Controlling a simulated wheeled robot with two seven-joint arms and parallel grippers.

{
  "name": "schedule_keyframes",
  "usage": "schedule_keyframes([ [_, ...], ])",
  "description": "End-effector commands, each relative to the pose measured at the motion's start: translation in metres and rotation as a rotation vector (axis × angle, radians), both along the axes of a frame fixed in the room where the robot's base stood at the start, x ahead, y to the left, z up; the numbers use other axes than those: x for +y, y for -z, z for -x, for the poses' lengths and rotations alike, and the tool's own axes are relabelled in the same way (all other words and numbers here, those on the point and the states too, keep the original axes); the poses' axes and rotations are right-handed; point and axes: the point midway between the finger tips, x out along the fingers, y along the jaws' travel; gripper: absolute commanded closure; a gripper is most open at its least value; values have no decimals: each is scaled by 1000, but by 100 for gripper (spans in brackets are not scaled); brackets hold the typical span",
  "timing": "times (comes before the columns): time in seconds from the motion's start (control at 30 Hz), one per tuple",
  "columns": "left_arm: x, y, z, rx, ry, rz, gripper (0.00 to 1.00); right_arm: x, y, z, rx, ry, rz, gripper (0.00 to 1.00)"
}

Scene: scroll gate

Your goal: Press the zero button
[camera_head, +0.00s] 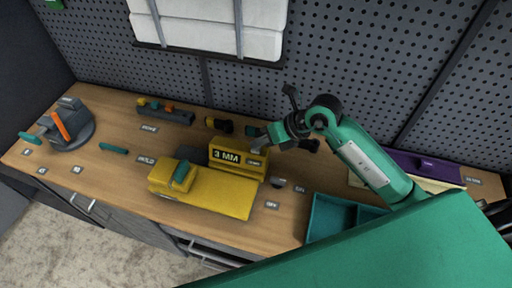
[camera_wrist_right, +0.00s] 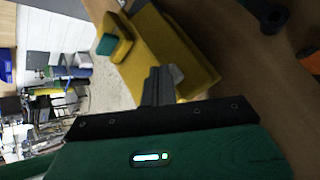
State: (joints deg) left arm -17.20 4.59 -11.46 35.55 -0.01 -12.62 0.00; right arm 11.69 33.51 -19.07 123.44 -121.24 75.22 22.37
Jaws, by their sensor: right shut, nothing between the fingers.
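A yellow device (camera_head: 225,195) lies on the wooden bench, with a raised block at its back reading "3 MM" (camera_head: 226,155). A small label (camera_head: 254,162) sits at the right of that face; its word is too small to read. My right gripper (camera_head: 258,137) is shut and empty, just above the right end of the raised block. I cannot tell whether it touches it. In the right wrist view the closed grey fingers (camera_wrist_right: 165,78) overlap the yellow body (camera_wrist_right: 170,50). No separate zero button can be made out. My left gripper is not in view.
A teal piece (camera_head: 181,172) sits on the yellow device. A grey tool with an orange lever (camera_head: 60,125) stands at the left. A teal tray (camera_head: 330,218) is at the right, and a dark holder (camera_head: 165,113) at the back. The pegboard (camera_head: 340,60) rises behind.

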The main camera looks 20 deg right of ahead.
Motion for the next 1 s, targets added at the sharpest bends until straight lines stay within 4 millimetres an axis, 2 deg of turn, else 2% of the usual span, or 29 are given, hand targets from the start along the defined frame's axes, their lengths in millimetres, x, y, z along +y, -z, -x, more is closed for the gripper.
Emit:
schedule_keyframes([
  [1.0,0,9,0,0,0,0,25,0,11,0,1,0,1,100],
])
